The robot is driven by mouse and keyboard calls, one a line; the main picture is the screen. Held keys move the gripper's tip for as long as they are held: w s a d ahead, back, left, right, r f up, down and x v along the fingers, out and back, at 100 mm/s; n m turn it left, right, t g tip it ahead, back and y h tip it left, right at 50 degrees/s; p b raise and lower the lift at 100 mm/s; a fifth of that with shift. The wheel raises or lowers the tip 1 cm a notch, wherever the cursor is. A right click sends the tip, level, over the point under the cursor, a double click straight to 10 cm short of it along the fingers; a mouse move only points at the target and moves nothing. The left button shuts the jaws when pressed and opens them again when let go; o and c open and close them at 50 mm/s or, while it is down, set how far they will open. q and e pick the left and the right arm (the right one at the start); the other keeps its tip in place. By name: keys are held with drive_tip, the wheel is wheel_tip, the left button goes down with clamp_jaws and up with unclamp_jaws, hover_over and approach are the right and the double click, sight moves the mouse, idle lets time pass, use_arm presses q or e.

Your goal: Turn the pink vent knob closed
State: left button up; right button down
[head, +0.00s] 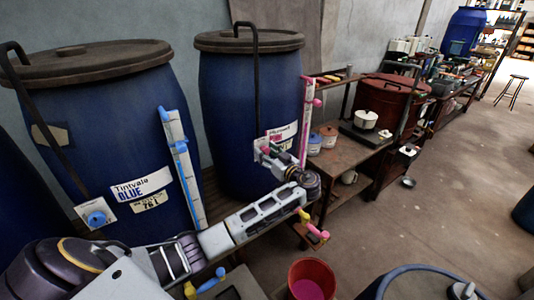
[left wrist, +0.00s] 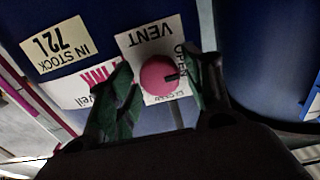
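The pink vent knob (left wrist: 158,76) sits on a white plate (left wrist: 150,50) marked VENT and OPEN on a blue vat. Its dark pointer mark points toward the word OPEN. In the left wrist view my left gripper (left wrist: 163,90) is open, with one green-padded finger on each side of the knob; I cannot tell whether they touch it. My right gripper is not in view.
A nearer vat (head: 100,130) labelled Tintvale BLUE has a blue vent knob (head: 96,218). A pink tap (head: 318,234) and a blue tap (head: 212,281) stick out below. A red bucket (head: 312,274) stands on the floor. A bench (head: 345,155) with pots stands right of the vats.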

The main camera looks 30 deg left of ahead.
use_arm(q)
drive_tip(key=c, duration=0.7)
